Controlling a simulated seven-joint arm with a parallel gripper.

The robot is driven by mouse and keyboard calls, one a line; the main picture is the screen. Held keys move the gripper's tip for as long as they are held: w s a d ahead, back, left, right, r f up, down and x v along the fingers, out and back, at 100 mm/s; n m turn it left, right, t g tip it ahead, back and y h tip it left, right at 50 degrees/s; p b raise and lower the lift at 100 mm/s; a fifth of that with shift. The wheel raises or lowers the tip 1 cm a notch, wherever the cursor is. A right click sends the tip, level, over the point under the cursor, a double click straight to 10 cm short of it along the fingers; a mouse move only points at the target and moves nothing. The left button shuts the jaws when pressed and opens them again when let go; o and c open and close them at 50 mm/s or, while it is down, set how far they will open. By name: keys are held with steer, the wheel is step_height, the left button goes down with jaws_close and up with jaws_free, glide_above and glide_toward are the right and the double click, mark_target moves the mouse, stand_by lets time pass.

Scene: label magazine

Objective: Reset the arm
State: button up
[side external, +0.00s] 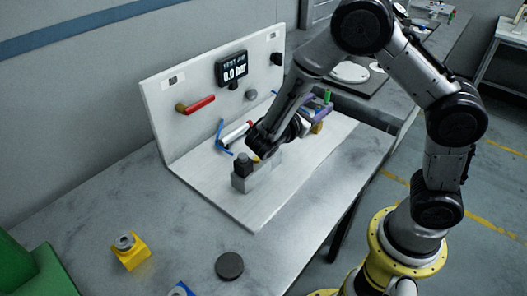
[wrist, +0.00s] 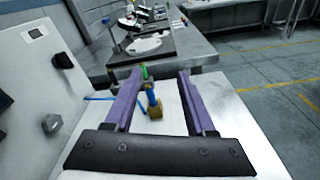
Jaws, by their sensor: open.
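My gripper (side external: 318,106) is at the right end of a white test stand, pointing away to the right. In the wrist view its two purple fingers (wrist: 160,72) are spread wide with nothing gripped. A small brass-coloured block (wrist: 155,112) with a blue upright part (wrist: 151,95) shows between the fingers, beyond the black palm; the block also shows just below the gripper in the side view (side external: 316,128). A green piece (wrist: 144,72) shows near the left fingertip. I cannot tell whether the fingers touch any of these.
The white panel (side external: 165,115) carries a display (side external: 231,68) reading 0.0 bar, a red lever (side external: 198,104) and knobs. A grey block (side external: 258,177) stands under my wrist. A yellow block (side external: 130,255) and dark disc (side external: 229,265) sit on the grey table, bare between.

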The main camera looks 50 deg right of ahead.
steer(key=s+d+r+m+g+y, duration=0.1)
steer(key=s+r+m+y, duration=0.3)
steer(key=s, duration=0.3)
steer(key=s+d+r+m+g+y, duration=0.1)
steer(key=s+r+m+y, duration=0.25)
steer(key=s+m, duration=0.2)
steer(key=s+a+m+t+y, duration=0.4)
steer(key=a+t+y, duration=0.3)
steer(key=a, duration=0.6)
steer(key=shift+f+m+y, duration=0.3)
steer(key=shift+m+y, duration=0.45)
steer(key=shift+y, duration=0.3)
steer(key=shift+a, duration=0.1)
